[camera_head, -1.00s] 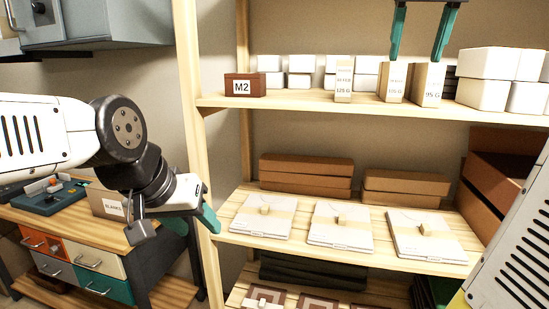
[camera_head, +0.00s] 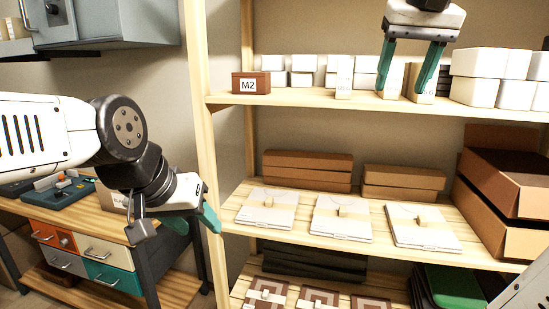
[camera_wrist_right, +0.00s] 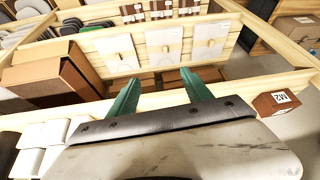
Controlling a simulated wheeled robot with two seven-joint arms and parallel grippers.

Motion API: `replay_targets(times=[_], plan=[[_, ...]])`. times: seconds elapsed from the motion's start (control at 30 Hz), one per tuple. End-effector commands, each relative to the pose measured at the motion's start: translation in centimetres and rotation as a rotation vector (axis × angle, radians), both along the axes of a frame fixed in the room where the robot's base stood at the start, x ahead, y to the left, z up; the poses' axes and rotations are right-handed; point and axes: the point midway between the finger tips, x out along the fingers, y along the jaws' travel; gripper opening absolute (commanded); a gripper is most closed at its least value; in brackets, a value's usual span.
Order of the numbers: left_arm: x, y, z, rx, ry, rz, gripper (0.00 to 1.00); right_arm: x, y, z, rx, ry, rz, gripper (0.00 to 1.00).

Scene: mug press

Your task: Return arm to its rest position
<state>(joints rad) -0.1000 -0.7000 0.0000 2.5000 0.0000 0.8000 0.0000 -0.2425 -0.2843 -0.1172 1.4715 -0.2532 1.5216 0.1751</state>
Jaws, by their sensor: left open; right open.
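My right gripper (camera_head: 406,82) hangs fingers-down at the top right of the head view, in front of the upper shelf. Its two teal fingers are spread apart with nothing held, and they partly cover the small labelled boxes behind them. In the right wrist view the fingers (camera_wrist_right: 158,90) are also apart and empty, with the shelf unit below. My left gripper (camera_head: 196,220) is at the left, beside the shelf's wooden post and in front of the workbench. Its teal fingers are open, with no object visible between them.
The upper shelf (camera_head: 300,102) holds white boxes, a brown M2 box (camera_head: 250,83) and a labelled carton (camera_head: 345,78). The middle shelf (camera_head: 370,233) holds flat white packs (camera_head: 267,208) and brown boxes (camera_head: 307,170). A drawer workbench (camera_head: 75,225) stands left.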

Motion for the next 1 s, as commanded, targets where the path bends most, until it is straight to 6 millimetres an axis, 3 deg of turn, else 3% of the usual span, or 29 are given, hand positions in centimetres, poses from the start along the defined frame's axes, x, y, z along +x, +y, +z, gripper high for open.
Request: replay_targets(times=[0.17, 0.27, 0.5, 0.6, 0.7, 1.0], plan=[[0.0, 0.0, 0.0, 0.0, 0.0, 0.0, 0.5, -1.2, 1.9, -4.5, 0.025, -0.017, 0.07, 0.58], [0.0, 0.0, 0.0, 0.0, 0.0, 0.0, 0.5, -2.4, 3.5, -8.3, 0.048, -0.036, 0.117, 0.58], [0.0, 0.0, 0.0, 0.0, 0.0, 0.0, 0.5, -6.7, 7.7, -19.2, 0.103, -0.087, 0.198, 0.58], [0.0, 0.0, 0.0, 0.0, 0.0, 0.0, 0.5, -8.1, 8.6, -22.4, 0.116, -0.102, 0.209, 0.58], [0.0, 0.0, 0.0, 0.0, 0.0, 0.0, 0.5, -8.8, 9.1, -23.8, 0.121, -0.11, 0.211, 0.58], [0.0, 0.0, 0.0, 0.0, 0.0, 0.0, 0.5, -8.8, 9.1, -23.8, 0.121, -0.11, 0.211, 0.58]])
